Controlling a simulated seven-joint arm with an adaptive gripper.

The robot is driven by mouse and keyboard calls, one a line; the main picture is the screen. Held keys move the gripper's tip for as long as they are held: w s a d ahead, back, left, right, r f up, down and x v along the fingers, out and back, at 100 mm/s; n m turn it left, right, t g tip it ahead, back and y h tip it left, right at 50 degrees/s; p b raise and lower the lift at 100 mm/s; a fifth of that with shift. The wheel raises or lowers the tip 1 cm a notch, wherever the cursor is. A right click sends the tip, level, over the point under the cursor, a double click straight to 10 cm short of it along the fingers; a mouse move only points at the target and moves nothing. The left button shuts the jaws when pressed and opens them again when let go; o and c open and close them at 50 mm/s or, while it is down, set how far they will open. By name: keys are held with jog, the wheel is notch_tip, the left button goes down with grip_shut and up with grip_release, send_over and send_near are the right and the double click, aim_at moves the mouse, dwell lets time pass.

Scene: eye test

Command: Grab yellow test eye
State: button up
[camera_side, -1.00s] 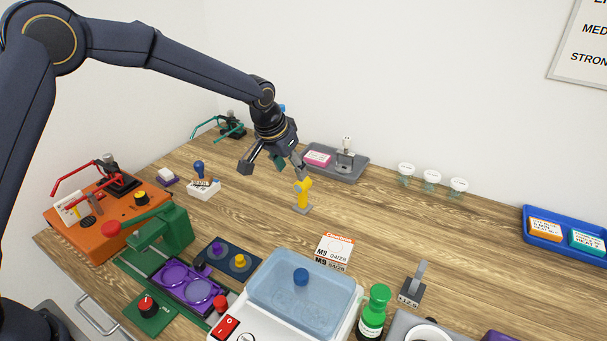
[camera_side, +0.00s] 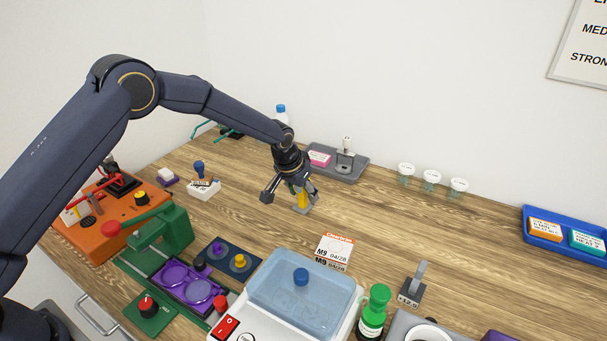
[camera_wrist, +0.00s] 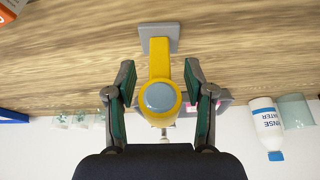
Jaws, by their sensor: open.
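The yellow test eye (camera_side: 302,199) stands upright on a small grey base on the wooden table. In the wrist view the yellow test eye (camera_wrist: 159,60) shows its round grey-blue face toward the camera, with its square grey base (camera_wrist: 147,32) behind. My gripper (camera_side: 285,200) is lowered around its upper part. In the wrist view my gripper (camera_wrist: 159,80) is open, with one green-padded finger on each side of the test eye. A gap shows between the yellow body and each finger. In the side view the fingers and wrist hide part of its top.
A grey tray (camera_side: 359,173) with a pink box lies behind. A white box with orange print (camera_side: 334,248) and a blue-lidded water bath (camera_side: 338,297) stand in front. A white stamp block (camera_side: 204,190) stands left. The table right of the eye is clear.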

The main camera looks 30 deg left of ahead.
grip_shut()
dwell(0.5)
